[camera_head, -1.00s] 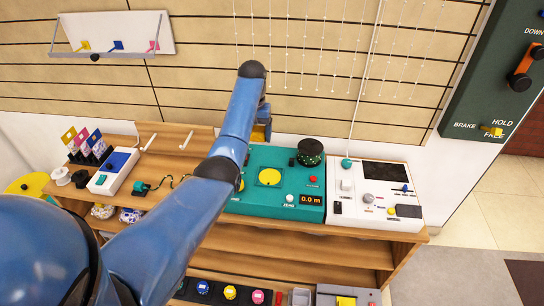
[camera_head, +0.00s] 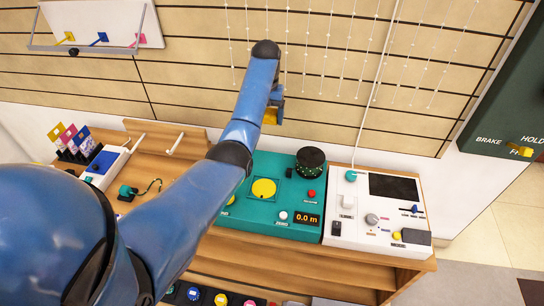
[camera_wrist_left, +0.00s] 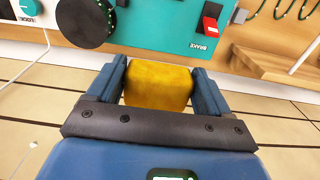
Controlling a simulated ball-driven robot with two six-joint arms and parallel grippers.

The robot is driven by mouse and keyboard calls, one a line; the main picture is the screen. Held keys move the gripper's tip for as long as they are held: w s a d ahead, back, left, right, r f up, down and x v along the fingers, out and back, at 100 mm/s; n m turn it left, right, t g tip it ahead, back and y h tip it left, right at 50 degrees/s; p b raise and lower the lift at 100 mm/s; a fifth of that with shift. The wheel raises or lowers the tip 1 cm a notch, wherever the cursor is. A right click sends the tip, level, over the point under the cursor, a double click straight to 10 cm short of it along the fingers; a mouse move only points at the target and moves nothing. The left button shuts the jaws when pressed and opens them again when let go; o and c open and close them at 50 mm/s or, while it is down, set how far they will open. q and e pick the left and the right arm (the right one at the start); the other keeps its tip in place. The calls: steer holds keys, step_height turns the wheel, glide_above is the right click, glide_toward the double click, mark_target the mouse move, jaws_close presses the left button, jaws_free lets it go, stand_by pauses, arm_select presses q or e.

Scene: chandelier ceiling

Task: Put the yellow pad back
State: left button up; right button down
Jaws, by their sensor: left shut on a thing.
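The yellow pad (camera_wrist_left: 158,84) is a worn yellow block held between the two blue fingers of my left gripper (camera_wrist_left: 160,76) in the left wrist view. The gripper is shut on it. In the head view the pad (camera_head: 270,117) shows as a small yellow patch below my left gripper (camera_head: 273,107), partly hidden by the arm. It is in the air beyond the back edge of the teal console (camera_head: 240,203), in front of the slatted wall. My right gripper is not in view.
The teal console has a black drum (camera_head: 310,161), a yellow disc and a readout. A white control panel (camera_head: 370,232) stands to its right on the wooden bench (camera_head: 400,268). Thin strings hang on the wall. A green BRAKE/HOLD panel (camera_head: 490,90) is at far right.

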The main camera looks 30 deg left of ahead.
mark_target(267, 124)
arm_select(q)
steer(key=shift+f+b, duration=0.35)
steer(key=shift+f, duration=0.25)
steer(key=shift+s+f+b, duration=0.2)
steer(key=shift+f+b, duration=0.55)
steer(key=shift+f, duration=0.45)
step_height(267, 124, down, 12)
steer(key=shift+w+r+b, duration=0.1)
steer(key=shift+r+b, duration=0.1)
steer(key=shift+b, duration=0.25)
steer(key=shift+f+b, duration=0.45)
steer(key=shift+f, duration=1.75)
steer(key=shift+f, duration=0.1)
steer(key=o, duration=1)
